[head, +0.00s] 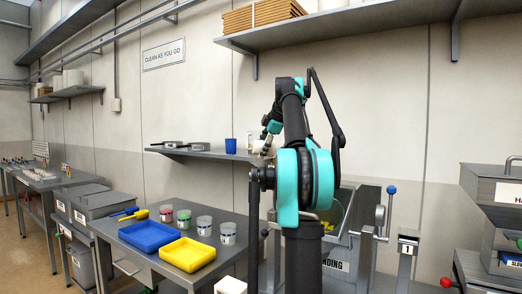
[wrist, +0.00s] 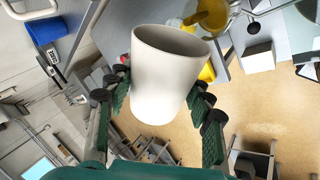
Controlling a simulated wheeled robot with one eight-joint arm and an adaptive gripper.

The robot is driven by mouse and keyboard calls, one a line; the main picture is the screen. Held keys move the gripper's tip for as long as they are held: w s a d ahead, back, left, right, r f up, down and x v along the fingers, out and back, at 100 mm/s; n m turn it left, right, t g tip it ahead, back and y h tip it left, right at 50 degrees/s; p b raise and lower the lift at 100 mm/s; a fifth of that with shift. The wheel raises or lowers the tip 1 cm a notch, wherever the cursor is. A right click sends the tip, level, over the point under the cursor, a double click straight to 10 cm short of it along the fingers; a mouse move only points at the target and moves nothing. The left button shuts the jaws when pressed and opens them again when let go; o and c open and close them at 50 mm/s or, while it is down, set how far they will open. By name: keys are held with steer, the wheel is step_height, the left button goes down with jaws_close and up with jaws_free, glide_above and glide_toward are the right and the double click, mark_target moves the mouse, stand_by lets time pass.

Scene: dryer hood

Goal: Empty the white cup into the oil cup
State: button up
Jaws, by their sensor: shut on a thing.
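In the wrist view, the white cup (wrist: 168,75) fills the middle, tilted, with its rim toward the top. My gripper (wrist: 160,88) is shut around its sides, one finger on each side. The cup's inside and contents are mostly hidden. A clear vessel with amber contents (wrist: 210,15) shows beyond the rim at the upper right; it looks like the oil cup, but I cannot be sure. In the head view, my arm hides most of the gripper and the white cup near the wall shelf.
The wall shelf (head: 205,154) holds a blue cup (head: 231,146) and metal pans (head: 175,145). The table below carries a blue tray (head: 150,235), a yellow tray (head: 187,254), a yellow scoop (head: 137,215) and several small clear cups (head: 204,226). A lever machine (head: 350,232) stands behind my arm.

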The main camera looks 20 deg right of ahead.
steer(key=shift+d+r+m+t+y, duration=0.15)
steer(key=shift+d+r+m+y, duration=0.1)
steer(key=shift+y, duration=0.3)
steer(key=shift+d+r+m+t+y, duration=0.15)
steer(key=shift+d+y, duration=0.1)
steer(key=shift+y, duration=0.3)
steer(key=shift+s, duration=0.1)
stand_by(0.7)
